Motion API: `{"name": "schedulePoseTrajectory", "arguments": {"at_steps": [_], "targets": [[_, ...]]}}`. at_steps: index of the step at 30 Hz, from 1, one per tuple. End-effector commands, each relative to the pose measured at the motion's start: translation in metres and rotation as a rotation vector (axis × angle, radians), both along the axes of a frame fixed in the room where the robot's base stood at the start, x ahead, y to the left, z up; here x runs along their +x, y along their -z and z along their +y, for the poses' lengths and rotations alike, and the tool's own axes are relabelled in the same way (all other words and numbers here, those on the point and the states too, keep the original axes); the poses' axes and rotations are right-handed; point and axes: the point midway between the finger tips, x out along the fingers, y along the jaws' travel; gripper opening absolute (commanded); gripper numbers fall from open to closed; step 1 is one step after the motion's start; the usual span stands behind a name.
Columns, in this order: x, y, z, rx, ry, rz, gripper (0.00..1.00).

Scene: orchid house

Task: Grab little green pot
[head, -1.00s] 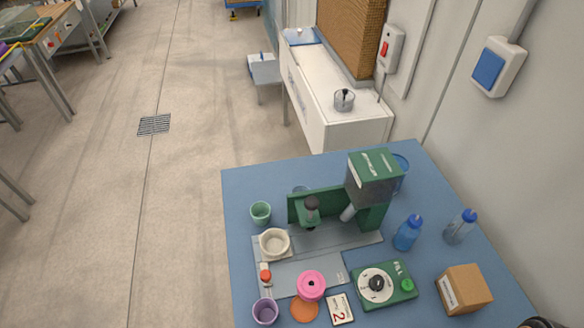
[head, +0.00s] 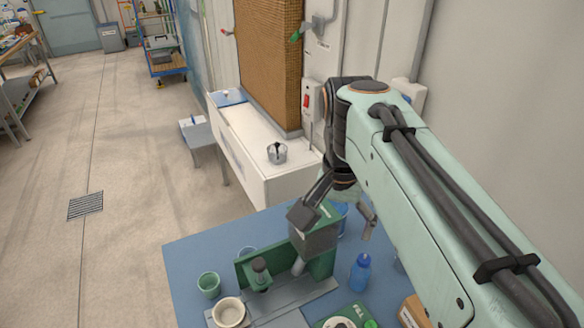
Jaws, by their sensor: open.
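The little green pot (head: 208,284) stands upright on the left part of the blue table (head: 185,250), just left of the green machine (head: 312,245). My gripper (head: 336,217) is open, with its fingers spread. It is to the right of the pot in the picture and well apart from it, over or behind the machine's green head. I cannot tell its exact height. Nothing shows between its fingers except background.
A cream bowl (head: 229,312) stands close to the pot at the lower right. A blue bottle (head: 360,272), a green scale (head: 345,318) and a cardboard box (head: 412,313) are farther right. A white cabinet (head: 262,165) stands behind the table. The table's left edge is clear.

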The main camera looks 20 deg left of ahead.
Motion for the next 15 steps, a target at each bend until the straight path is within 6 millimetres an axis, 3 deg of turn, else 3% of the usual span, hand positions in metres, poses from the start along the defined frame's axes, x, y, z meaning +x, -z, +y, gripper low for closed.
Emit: {"name": "schedulePoseTrajectory", "arguments": {"at_steps": [1,6,15], "targets": [[0.013,0.005,0.034,-0.016,-0.005,-0.022,0.86],[0.030,0.016,0.120,-0.035,0.012,-0.106,0.86],[0.011,0.040,0.229,-0.029,-0.001,-0.228,0.86]]}}
